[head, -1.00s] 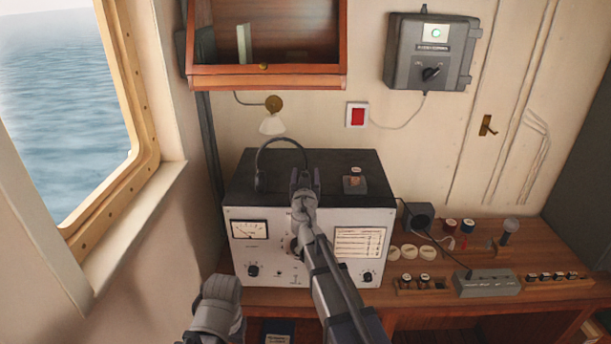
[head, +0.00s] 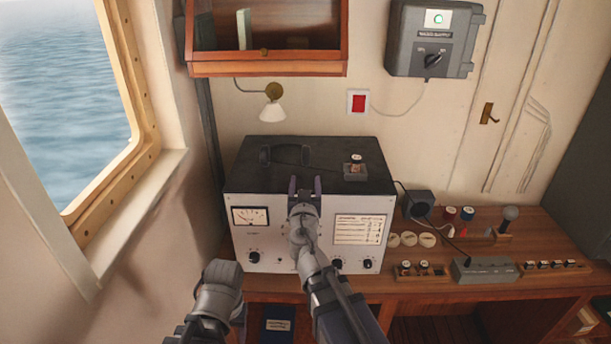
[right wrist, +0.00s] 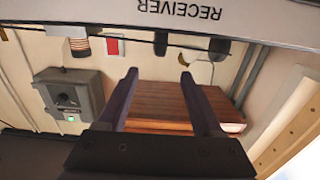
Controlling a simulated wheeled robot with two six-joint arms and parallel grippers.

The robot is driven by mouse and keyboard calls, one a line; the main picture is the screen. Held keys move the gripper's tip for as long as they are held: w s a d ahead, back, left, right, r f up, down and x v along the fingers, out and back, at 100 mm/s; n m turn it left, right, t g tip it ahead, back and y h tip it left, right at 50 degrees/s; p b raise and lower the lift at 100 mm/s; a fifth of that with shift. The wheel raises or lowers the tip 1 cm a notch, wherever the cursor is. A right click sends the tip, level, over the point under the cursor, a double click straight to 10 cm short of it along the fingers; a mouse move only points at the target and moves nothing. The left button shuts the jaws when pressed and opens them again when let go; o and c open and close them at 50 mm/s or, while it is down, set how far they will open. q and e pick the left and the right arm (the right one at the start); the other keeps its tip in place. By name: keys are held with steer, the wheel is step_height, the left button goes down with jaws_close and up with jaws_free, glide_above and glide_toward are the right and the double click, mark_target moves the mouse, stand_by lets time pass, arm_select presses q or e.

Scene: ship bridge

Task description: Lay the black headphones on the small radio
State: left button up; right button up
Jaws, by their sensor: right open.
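The small radio (head: 374,205) is a box with a black top and a pale front panel with a dial and knobs. Its edge with the word RECEIVER (right wrist: 180,11) shows upside down in the right wrist view. The black headphones (head: 265,156) lie low on the radio's black top, toward its back left. Their dark ear cups (right wrist: 160,43) show in the right wrist view, clear of the fingers. My right gripper (head: 305,184) is open and empty at the radio's front top edge, nearer than the headphones. My left gripper (head: 238,312) is low at the front, its fingers unclear.
Round pale discs (head: 410,240), a grey box (head: 484,270) and spools stand on the desk to the right. A wooden cabinet (head: 265,68) and lamp (head: 271,112) are above.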

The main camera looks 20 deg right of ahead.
steer(key=s+a+f+g+h, duration=0.1)
steer(key=s+a+f+g, duration=0.1)
steer(key=s+f+g, duration=1.1)
steer(key=s+a+f+n+g+y, duration=0.4)
steer(key=s+a+f+n, duration=0.3)
steer(key=s+a+f, duration=0.2)
steer(key=s+a, duration=0.2)
steer(key=s, duration=0.2)
steer(key=shift+a+g+y, duration=0.15)
steer(key=shift+g+y, duration=0.25)
arm_select(q)
steer(key=shift+c, duration=0.2)
